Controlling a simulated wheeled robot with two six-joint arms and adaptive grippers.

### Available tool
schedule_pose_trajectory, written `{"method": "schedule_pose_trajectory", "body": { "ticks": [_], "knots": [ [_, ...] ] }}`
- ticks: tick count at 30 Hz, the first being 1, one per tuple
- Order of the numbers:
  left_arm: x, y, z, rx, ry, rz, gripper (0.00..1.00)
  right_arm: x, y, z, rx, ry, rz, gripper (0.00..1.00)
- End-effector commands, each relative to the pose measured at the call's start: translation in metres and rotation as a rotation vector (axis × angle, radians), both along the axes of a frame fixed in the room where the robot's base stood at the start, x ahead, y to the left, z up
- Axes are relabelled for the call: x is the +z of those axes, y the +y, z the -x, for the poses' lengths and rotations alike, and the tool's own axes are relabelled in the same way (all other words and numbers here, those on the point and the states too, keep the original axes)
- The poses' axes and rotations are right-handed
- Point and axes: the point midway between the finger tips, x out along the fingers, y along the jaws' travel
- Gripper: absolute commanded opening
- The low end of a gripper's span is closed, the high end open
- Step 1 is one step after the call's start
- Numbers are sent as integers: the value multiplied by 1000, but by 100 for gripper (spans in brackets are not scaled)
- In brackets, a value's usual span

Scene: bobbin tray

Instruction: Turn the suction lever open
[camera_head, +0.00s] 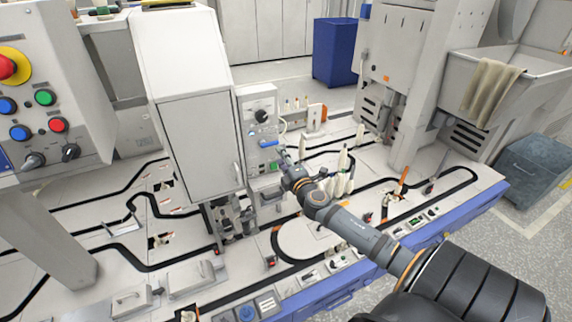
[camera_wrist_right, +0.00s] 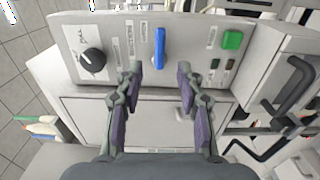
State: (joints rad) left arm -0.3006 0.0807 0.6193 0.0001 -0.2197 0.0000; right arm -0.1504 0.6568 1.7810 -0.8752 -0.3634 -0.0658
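The suction lever is most likely the blue lever (camera_wrist_right: 160,47) on the light grey control panel (camera_wrist_right: 195,25); in the right wrist view it points along the picture's vertical. It also shows as a small blue bar in the head view (camera_head: 268,144). My right gripper (camera_wrist_right: 159,76) is open, its two fingers apart on either side of the lever's line, with the tips just short of it. No contact shows. In the head view my right gripper (camera_head: 283,156) is small and close to the panel's front. My left gripper is not in view.
A black rotary knob (camera_wrist_right: 93,60) sits left of the lever in the wrist view, and a green button (camera_wrist_right: 232,40) sits right. A tall white cabinet (camera_head: 200,140) stands beside the panel in the head view. White bobbins (camera_head: 342,165) stand right of my gripper.

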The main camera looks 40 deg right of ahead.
Motion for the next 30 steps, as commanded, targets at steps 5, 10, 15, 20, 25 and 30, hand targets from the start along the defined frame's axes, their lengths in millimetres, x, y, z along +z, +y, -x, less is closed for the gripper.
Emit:
{"method": "schedule_pose_trajectory", "body": {
  "ticks": [5,10,15,20,25,30],
  "knots": [
    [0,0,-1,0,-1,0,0,-1,7,29,2,3,5,38],
    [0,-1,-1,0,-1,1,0,0,9,39,0,-1,1,38],
    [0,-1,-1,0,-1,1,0,0,9,39,-1,-1,0,38],
    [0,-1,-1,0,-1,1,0,0,9,39,-1,-1,0,38],
    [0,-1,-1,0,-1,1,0,0,9,39,-1,0,-1,38],
    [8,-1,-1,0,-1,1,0,-41,-13,46,-58,78,-80,38]
  ]
}}
